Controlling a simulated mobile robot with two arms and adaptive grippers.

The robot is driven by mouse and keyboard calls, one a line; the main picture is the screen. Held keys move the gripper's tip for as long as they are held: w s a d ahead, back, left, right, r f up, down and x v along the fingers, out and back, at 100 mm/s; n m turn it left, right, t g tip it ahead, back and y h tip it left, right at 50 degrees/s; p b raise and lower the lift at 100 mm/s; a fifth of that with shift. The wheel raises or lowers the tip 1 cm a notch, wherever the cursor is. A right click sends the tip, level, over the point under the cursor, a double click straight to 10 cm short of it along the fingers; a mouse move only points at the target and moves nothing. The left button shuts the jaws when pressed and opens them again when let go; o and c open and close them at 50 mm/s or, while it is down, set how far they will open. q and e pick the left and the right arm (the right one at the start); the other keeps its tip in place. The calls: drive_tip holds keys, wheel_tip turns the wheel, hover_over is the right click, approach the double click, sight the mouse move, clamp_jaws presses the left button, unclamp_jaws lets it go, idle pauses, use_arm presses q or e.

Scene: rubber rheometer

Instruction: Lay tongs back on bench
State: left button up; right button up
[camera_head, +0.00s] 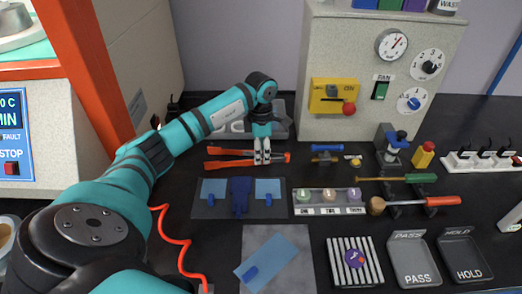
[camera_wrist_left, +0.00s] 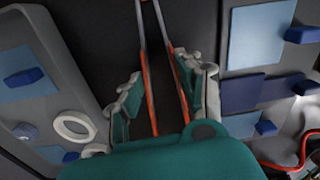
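The tongs (camera_head: 229,152) have orange handles and lie left to right at the back of the dark bench (camera_head: 330,222), looking level with its top. In the left wrist view their two arms (camera_wrist_left: 149,90) spread in a narrow V. My left gripper (camera_head: 262,160) reaches down over the middle of the tongs. In the wrist view its two fingers (camera_wrist_left: 163,98) stand apart, one on each side of the tongs' arms. Whether the pads touch them is hard to tell. My right gripper is not in view.
A grey mat with blue pieces (camera_head: 216,211) lies in front of the tongs. A small dish tray (camera_head: 330,210), handled tools (camera_head: 445,201) and a control box (camera_head: 345,60) are to the right.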

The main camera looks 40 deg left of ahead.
use_arm(q)
drive_tip(key=shift+o, duration=0.5)
use_arm(e)
drive_tip(key=shift+a, duration=0.1)
use_arm(q)
drive_tip(key=o, duration=0.5)
drive_tip(key=shift+c, duration=0.2)
use_arm(e)
drive_tip(key=shift+a, duration=0.25)
use_arm(q)
wheel_tip(320, 180, up, 12)
drive_tip(key=shift+b, duration=0.4)
use_arm(e)
drive_tip(key=shift+d+f, duration=0.25)
drive_tip(key=shift+f, duration=0.2)
